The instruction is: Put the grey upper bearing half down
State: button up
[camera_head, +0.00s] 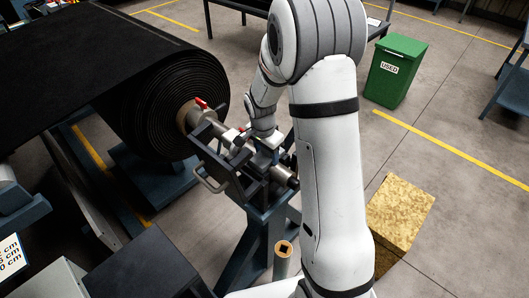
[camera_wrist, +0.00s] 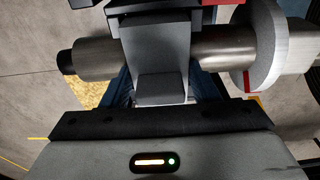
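A metal shaft (camera_wrist: 97,58) runs across the wrist view, with a pale disc (camera_wrist: 264,45) on it at the right. A grey block-like part (camera_wrist: 160,72) covers the middle of the shaft, directly in front of my gripper's dark palm bar. I cannot tell whether this part is the grey upper bearing half or one of my fingers. In the head view my gripper (camera_head: 264,148) is low over the shaft (camera_head: 284,175) at the stand (camera_head: 262,215). My fingertips and whatever is between them are hidden, so contact and grip cannot be told.
A large black belt roll (camera_head: 165,95) stands left of the stand, with a red part (camera_head: 201,103) at its core. A dark frame with a handle (camera_head: 208,182) is close to my gripper. A green bin (camera_head: 396,72) and a yellow-brown box (camera_head: 400,215) stand right, with open floor between.

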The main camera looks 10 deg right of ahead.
aim_at(264, 157)
jog(key=o, duration=0.4)
jog(key=shift+s, duration=0.1)
jog(key=shift+r, duration=0.15)
notch_tip(264, 157, up, 11)
jog(key=a, duration=0.1)
jog(key=s+r+n, duration=0.2)
jog(key=s+n, duration=0.1)
jog(key=s, duration=0.5)
jog(key=s+r+n+t, duration=0.1)
jog(key=s+r+n, duration=0.2)
jog(key=s, duration=0.5)
jog(key=s+r+n+t+y, duration=0.1)
jog(key=s+r+n, duration=0.1)
jog(key=s+n, duration=0.3)
jog(key=s, duration=0.2)
jog(key=shift+s+d+r, duration=0.15)
jog(key=shift+s+d, duration=0.15)
jog(key=shift+s, duration=0.1)
